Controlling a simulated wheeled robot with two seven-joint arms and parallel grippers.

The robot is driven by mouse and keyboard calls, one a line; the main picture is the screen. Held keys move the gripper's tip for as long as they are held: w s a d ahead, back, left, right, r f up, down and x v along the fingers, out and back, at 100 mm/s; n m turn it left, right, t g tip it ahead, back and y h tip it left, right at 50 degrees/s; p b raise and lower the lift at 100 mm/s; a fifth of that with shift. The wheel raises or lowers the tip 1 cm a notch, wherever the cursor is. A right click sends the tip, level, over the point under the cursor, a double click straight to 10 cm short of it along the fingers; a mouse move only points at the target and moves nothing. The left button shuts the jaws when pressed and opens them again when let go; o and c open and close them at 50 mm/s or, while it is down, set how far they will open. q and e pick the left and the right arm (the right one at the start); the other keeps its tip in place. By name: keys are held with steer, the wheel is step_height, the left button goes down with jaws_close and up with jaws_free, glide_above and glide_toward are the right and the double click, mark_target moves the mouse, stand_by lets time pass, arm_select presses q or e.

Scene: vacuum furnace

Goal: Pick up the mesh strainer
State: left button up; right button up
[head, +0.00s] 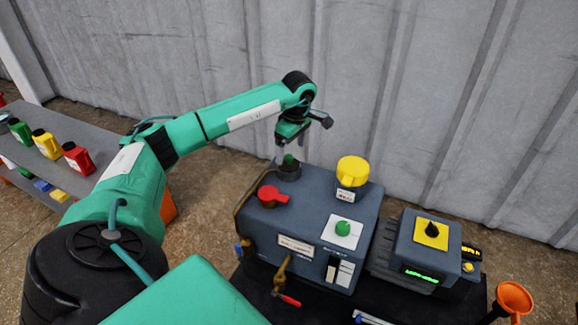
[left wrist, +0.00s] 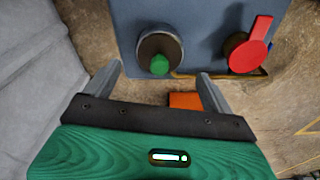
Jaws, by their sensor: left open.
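My left gripper (head: 292,152) is open above the back left corner of the blue-grey furnace box (head: 318,216), fingers pointing down. Under it is a dark round piece with a green knob (head: 288,160). In the left wrist view, the dark round piece (left wrist: 150,46) with its green knob (left wrist: 159,64) lies ahead of and between the spread fingers (left wrist: 158,76). Nothing is held between them. I cannot make out a mesh strainer for certain in either view. My right gripper is not in view.
The box carries a red lever (head: 271,195), a yellow knob (head: 352,171) and a green button (head: 343,226). A control unit (head: 408,250) and an orange funnel (head: 515,298) are at right. Colored bottles stand on a grey table (head: 95,160) at left. A corrugated wall rises behind.

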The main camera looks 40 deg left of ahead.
mark_target(289, 156)
arm_select(q)
steer(key=f+b, duration=0.1)
steer(key=f, duration=0.1)
steer(key=f+b, duration=0.1)
steer(key=f, duration=0.1)
steer(key=shift+a+f, duration=0.1)
steer(key=shift+a, duration=0.3)
steer(key=shift+c, duration=0.5)
steer(key=c, duration=1)
